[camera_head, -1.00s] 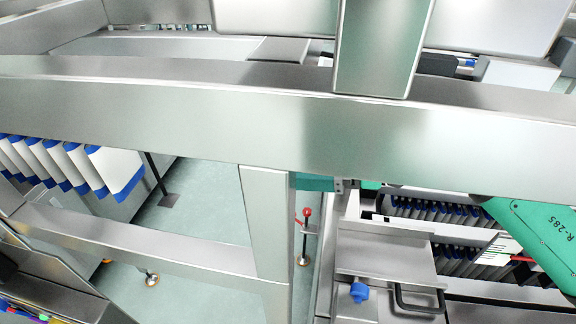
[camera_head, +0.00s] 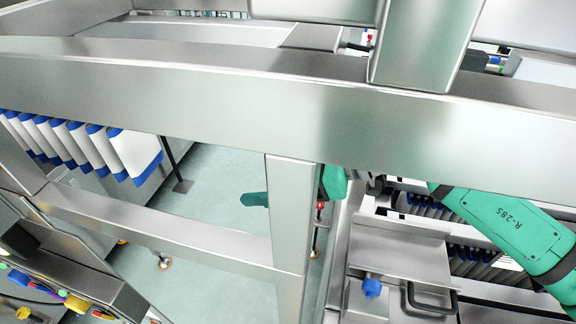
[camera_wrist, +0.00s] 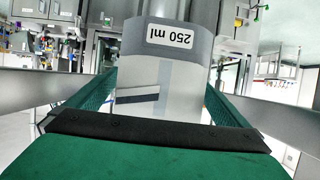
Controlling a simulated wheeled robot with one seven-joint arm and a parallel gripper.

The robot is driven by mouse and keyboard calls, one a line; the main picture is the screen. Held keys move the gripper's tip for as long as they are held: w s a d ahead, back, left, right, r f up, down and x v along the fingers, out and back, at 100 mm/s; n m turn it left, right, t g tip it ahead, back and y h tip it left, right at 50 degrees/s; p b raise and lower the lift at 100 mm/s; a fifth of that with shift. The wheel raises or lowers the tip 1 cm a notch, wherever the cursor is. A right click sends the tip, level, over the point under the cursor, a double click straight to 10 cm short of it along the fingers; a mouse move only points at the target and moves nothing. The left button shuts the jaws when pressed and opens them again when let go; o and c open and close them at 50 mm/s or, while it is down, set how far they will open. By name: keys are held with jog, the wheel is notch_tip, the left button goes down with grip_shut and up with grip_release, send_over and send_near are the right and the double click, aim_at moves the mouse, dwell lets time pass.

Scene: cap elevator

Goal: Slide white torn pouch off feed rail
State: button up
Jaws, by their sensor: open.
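In the wrist view, a pale pouch-like pack (camera_wrist: 166,75) with a grey top band and an upside-down "250 ml" label is between the two green fingers of my gripper (camera_wrist: 161,84). The fingers are open, one on each side; I cannot tell whether they touch it. No tear shows on it. A row of white packs with blue ends (camera_head: 85,145) hangs at the left. I cannot make out which steel part is the feed rail.
A wide steel beam (camera_head: 230,100) crosses the head view, and a steel post (camera_head: 290,225) hides part of my arm. A steel box with a black handle (camera_head: 432,303) and a blue knob (camera_head: 372,287) is at the lower right. Pale floor (camera_head: 215,195) shows between the frames.

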jog(key=shift+w+a+f, duration=0.2)
jog(key=shift+a, duration=0.3)
jog(key=c, duration=0.9)
jog(key=shift+r, duration=0.2)
jog(key=shift+s+d, duration=0.4)
jog(key=shift+d, duration=0.8)
jog(key=shift+s+d, duration=0.4)
jog(key=shift+d, duration=0.75)
jog(key=shift+s+d, duration=0.4)
jog(key=shift+d, duration=0.8)
